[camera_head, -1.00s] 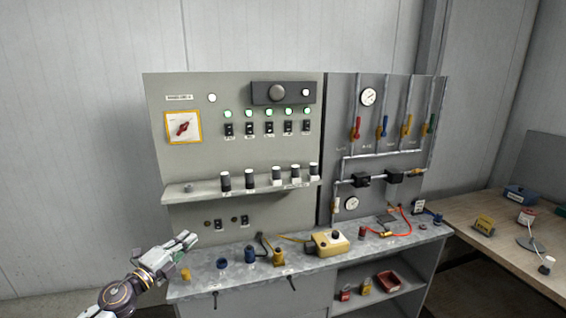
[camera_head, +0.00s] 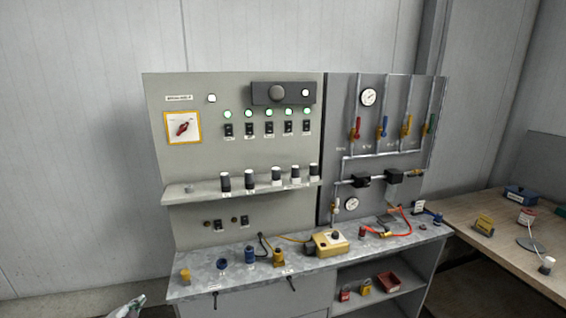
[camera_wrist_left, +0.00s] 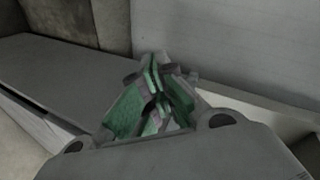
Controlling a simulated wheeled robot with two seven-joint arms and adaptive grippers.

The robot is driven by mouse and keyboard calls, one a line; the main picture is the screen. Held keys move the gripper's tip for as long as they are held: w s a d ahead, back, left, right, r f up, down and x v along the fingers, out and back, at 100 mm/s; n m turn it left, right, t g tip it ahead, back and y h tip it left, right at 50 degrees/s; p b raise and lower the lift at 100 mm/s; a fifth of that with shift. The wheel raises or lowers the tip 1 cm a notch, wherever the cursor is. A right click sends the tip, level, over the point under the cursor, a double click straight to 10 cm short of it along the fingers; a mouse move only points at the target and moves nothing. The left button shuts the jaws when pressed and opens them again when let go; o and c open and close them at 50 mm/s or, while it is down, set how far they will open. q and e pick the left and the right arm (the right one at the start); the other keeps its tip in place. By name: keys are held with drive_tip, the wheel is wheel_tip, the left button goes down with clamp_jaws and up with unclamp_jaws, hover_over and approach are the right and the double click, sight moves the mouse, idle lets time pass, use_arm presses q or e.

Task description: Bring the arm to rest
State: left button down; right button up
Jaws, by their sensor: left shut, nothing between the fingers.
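My left gripper (camera_head: 127,307) shows only as a small piece at the bottom left edge of the head view, in front of the bench's left end and apart from it. In the left wrist view my left gripper (camera_wrist_left: 160,88) has its green-padded fingers together, with nothing between them. The rest of the left arm is out of the head view. My right gripper is in neither view.
A grey control panel (camera_head: 270,150) with switches, lamps and a red knob (camera_head: 183,127) stands behind a bench (camera_head: 200,284). A pipe panel (camera_head: 340,105) with valves and gauges adjoins it. A yellow box (camera_head: 331,243) sits on the bench. A wooden table (camera_head: 505,262) is at right.

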use_arm(q)
drive_tip(key=s+a+f+n+g+y, duration=0.1)
drive_tip(key=s+f+n+g, duration=0.1)
drive_tip(key=s+f, duration=0.45)
drive_tip(key=s+a+f+n+g, duration=0.15)
drive_tip(key=s+f, duration=0.25)
drive_tip(key=f, duration=0.6)
drive_tip(key=s+d+f+n+g+p, duration=0.1)
drive_tip(key=s+d+f+n+g, duration=0.15)
drive_tip(key=s+f, duration=0.55)
drive_tip(key=s+d+f+n+g+p, duration=0.1)
drive_tip(key=s+d+f+g, duration=0.15)
drive_tip(key=s+f, duration=0.55)
drive_tip(key=s+d+f+n+g+h+p, duration=0.1)
drive_tip(key=s+d+f, duration=0.2)
drive_tip(key=s+d, duration=0.35)
drive_tip(key=s+d+f+g+h, duration=0.1)
drive_tip(key=s+d+f, duration=0.2)
drive_tip(key=s, duration=0.7)
drive_tip(key=s+d+f+n+g+h+p, duration=0.1)
drive_tip(key=s+d+g+p, duration=0.1)
drive_tip(key=s+d, duration=1.2)
drive_tip(key=shift+d+f, duration=0.15)
drive_tip(key=shift+d, duration=0.4)
